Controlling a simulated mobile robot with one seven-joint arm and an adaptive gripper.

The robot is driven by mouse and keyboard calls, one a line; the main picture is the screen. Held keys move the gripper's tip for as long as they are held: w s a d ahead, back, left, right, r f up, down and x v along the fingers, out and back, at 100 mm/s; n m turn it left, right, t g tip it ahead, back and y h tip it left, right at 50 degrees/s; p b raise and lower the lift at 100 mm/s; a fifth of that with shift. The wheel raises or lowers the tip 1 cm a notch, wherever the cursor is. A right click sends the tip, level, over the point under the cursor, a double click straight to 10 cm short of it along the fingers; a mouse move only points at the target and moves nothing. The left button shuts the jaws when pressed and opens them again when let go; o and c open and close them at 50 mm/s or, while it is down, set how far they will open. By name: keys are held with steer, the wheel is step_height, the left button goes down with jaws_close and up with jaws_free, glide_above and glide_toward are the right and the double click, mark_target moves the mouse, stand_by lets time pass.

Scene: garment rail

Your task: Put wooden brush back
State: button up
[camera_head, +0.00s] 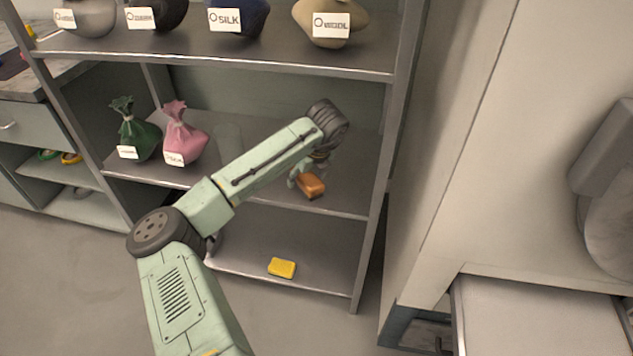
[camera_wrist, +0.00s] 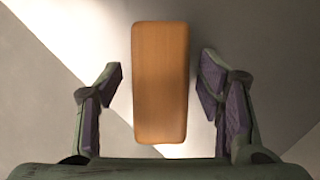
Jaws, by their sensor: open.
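The wooden brush (camera_head: 311,185) is an orange-brown block at the front of the middle shelf (camera_head: 345,199) in the head view. In the wrist view the wooden brush (camera_wrist: 160,82) lies lengthwise between the two fingers, with a gap on each side. My gripper (camera_head: 304,176) is at the brush in the head view, partly hidden by my wrist. In the wrist view my gripper (camera_wrist: 163,100) is open, its purple-grey pads apart from the brush. Whether the brush rests on the shelf under it cannot be told clearly.
A green sack (camera_head: 137,135) and a pink sack (camera_head: 184,137) stand on the left of the middle shelf. A yellow block (camera_head: 282,268) lies on the bottom shelf. Labelled sacks line the shelf above. A metal upright (camera_head: 375,200) stands right of the brush.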

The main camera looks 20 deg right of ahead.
mark_target(306, 174)
steer(key=v, duration=0.5)
steer(key=shift+d+b, duration=0.1)
steer(key=shift+b, duration=0.25)
steer(key=s+d+b, duration=0.1)
steer(key=s+d, duration=0.1)
steer(key=s, duration=0.9)
steer(key=shift+s+b, duration=0.35)
steer(key=shift+d+f, duration=0.1)
